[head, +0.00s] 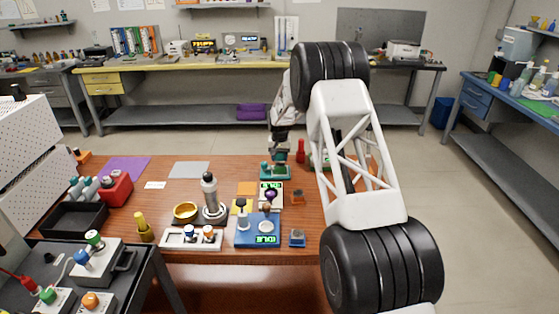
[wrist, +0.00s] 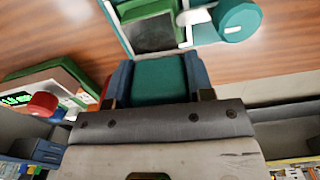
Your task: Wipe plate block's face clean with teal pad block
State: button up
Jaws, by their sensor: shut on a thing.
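My gripper (wrist: 159,75) is shut on the teal pad block (wrist: 159,84), which sits between its two blue-grey fingers in the wrist view. The plate block (wrist: 150,34) lies just beyond the pad, with a dark greenish-grey face framed in teal and white. The pad's far edge meets the plate block's near edge in the picture; I cannot tell whether they touch. Any marks on the face are too unclear to make out. In the head view my gripper (head: 280,153) points down over a teal base (head: 275,172) at the table's far side, and the pad is not clear there.
A teal round knob (wrist: 238,20) stands beside the plate block. A device with a green display and red knob (wrist: 42,104) is at left in the wrist view. A red bottle (head: 301,151) stands right of my gripper. The wooden table (head: 150,206) holds several other devices nearer.

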jog(key=shift+w+f, duration=0.1)
jog(key=shift+w, duration=0.05)
jog(key=shift+s+f, duration=0.1)
jog(key=shift+s, duration=2.5)
jog(key=shift+s+r, duration=0.2)
jog(key=shift+r, duration=0.45)
jog(key=shift+s+r, duration=0.15)
jog(key=shift+r, duration=3.3)
